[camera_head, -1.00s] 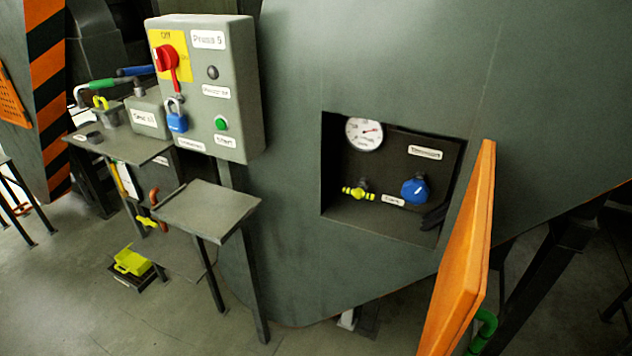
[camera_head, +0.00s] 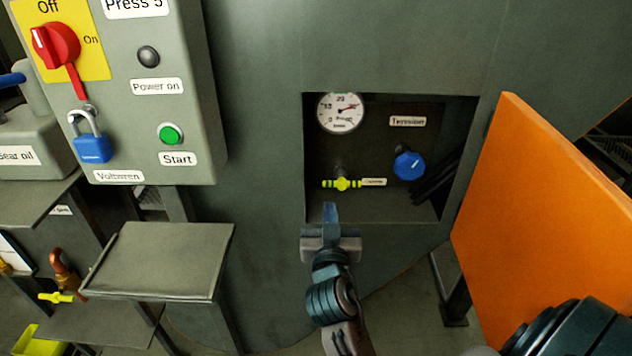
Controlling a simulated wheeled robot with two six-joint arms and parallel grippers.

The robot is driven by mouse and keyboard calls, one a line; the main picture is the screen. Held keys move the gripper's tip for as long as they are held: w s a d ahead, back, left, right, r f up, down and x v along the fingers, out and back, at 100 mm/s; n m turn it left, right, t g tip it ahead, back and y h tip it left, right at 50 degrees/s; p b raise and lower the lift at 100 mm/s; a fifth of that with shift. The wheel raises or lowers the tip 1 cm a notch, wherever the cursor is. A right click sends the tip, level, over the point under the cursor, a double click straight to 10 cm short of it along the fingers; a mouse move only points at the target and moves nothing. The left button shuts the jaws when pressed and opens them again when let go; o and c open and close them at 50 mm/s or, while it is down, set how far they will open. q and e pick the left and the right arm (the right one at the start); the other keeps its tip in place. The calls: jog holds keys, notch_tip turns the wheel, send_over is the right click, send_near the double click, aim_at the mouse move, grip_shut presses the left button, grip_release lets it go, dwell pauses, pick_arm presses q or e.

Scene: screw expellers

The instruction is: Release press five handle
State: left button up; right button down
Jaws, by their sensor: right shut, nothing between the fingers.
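The Press 5 control box (camera_head: 160,90) is at the upper left. To its right, a recess in the dark green machine body holds a yellow-green handle (camera_head: 342,184) lying level, beside a small label that is too small to read. A blue knob (camera_head: 409,166) sits right of it, under a Tension label (camera_head: 407,121). My right gripper (camera_head: 330,210) is shut and empty. In the picture it shows just below the yellow-green handle, pointing up at the recess; I see a small gap between them. My left gripper is not in view.
A round gauge (camera_head: 340,112) is at the recess's upper left. An open orange door (camera_head: 545,190) stands right of the recess. A small grey table (camera_head: 160,260) is at lower left. A red switch (camera_head: 55,45) and blue padlock (camera_head: 92,148) are on the control box.

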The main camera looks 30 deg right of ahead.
aim_at(328, 182)
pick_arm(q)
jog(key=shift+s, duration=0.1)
